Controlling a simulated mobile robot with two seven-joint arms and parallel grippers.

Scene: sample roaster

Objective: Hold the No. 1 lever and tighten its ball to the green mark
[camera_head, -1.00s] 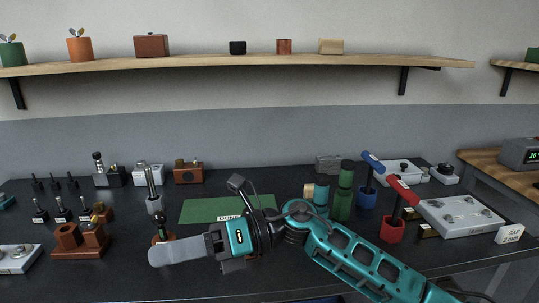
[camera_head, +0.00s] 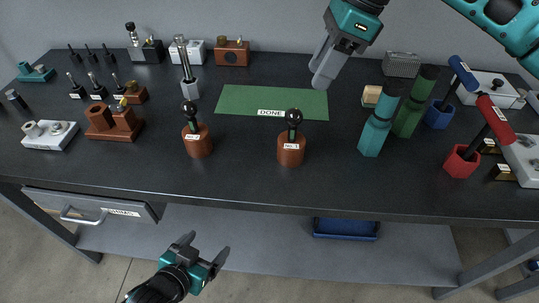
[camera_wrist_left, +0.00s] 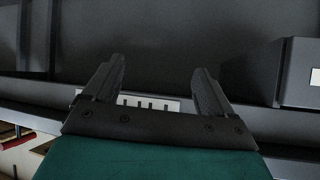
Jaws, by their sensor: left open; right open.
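The No. 1 lever (camera_head: 291,138) stands upright in a round brown wooden base near the bench's front edge, with a black ball on top. Its label appears to read No. 1; no green mark can be made out at this size. A similar ball-topped lever (camera_head: 197,133) stands to its left. My left gripper (camera_head: 205,247) is open and empty, low in front of the bench and well away from the lever. Its spread fingers show in the left wrist view (camera_wrist_left: 158,82) with nothing between them. My right gripper (camera_head: 319,82) is open, above the back of the bench, behind and right of the lever, not touching it.
A green DONE mat (camera_head: 240,101) lies behind the levers. Teal (camera_head: 378,125) and green (camera_head: 412,105) bottle-like objects stand to the right, then red (camera_head: 461,161) and blue (camera_head: 437,114) holders with tools. A drawer (camera_head: 90,206) is below the bench edge. Bench front around the lever is clear.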

